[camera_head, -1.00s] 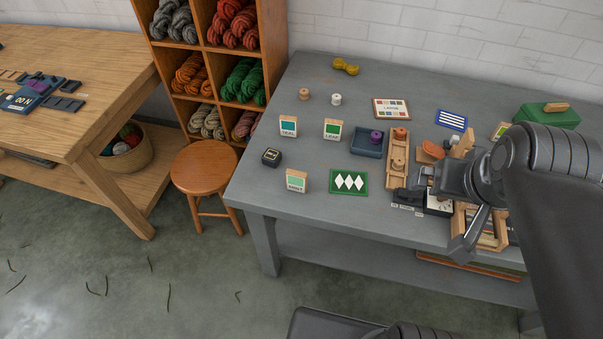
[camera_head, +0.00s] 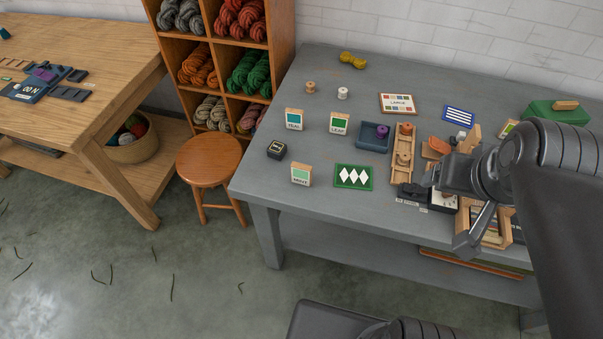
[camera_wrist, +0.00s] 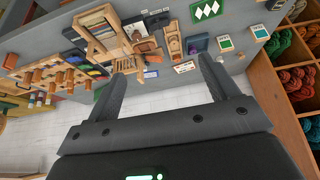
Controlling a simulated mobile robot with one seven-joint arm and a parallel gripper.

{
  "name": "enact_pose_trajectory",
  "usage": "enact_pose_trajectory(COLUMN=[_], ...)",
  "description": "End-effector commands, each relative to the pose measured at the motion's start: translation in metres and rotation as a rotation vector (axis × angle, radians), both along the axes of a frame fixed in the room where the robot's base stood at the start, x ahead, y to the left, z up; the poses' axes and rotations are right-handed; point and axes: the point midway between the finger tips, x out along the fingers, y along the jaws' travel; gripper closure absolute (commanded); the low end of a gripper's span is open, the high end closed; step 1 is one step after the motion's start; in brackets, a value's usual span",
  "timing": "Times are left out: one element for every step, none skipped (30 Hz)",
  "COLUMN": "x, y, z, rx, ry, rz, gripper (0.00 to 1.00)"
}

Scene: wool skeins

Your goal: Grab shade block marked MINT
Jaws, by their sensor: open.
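The MINT shade block (camera_head: 301,174) stands upright near the front left of the grey table, a small wooden block with a pale green face. The TEAL block (camera_head: 294,119) and the LEAF block (camera_head: 339,124) stand behind it. My gripper (camera_head: 428,183) is above the table's right part, well to the right of the MINT block. In the wrist view my gripper (camera_wrist: 160,68) has its two fingers wide apart with nothing between them. The wrist view also shows the LEAF block (camera_wrist: 225,42) and the TEAL block (camera_wrist: 260,32); I cannot make out the MINT block there.
A green mat with white diamonds (camera_head: 354,177) lies just right of the MINT block. A blue tray (camera_head: 373,137) and wooden rack (camera_head: 403,155) stand further right. A stool (camera_head: 209,160) is beside the table.

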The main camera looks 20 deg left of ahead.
Motion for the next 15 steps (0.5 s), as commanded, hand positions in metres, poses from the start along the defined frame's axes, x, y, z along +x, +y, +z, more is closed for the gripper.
enact_pose_trajectory(x=[0.0,0.0,0.0,0.0,0.0,0.0,0.0,0.001,0.004,0.006,0.009,0.015,0.02,0.025,0.034], y=[0.0,0.0,0.0,0.0,0.0,0.0,0.0,0.001,0.002,0.004,0.006,0.009,0.012,0.016,0.022], z=[0.0,0.0,0.0,0.0,0.0,0.0,0.0,0.0,0.0,0.0,0.0,-0.001,-0.001,-0.002,-0.003], rx=[0.0,0.0,0.0,0.0,0.0,0.0,0.001,0.002,0.004,0.007,0.01,0.015,0.021,0.026,0.035], ry=[0.0,0.0,0.0,0.0,0.0,0.0,0.001,0.003,0.007,0.011,0.018,0.029,0.04,0.05,0.066], rz=[0.0,0.0,0.0,0.0,0.0,0.0,0.0,0.001,0.002,0.004,0.005,0.007,0.008,0.011,0.012], gripper=[0.22,0.22,0.22,0.22,0.22,0.22,0.22,0.22,0.22,0.22,0.22,0.22,0.22,0.22,0.22])
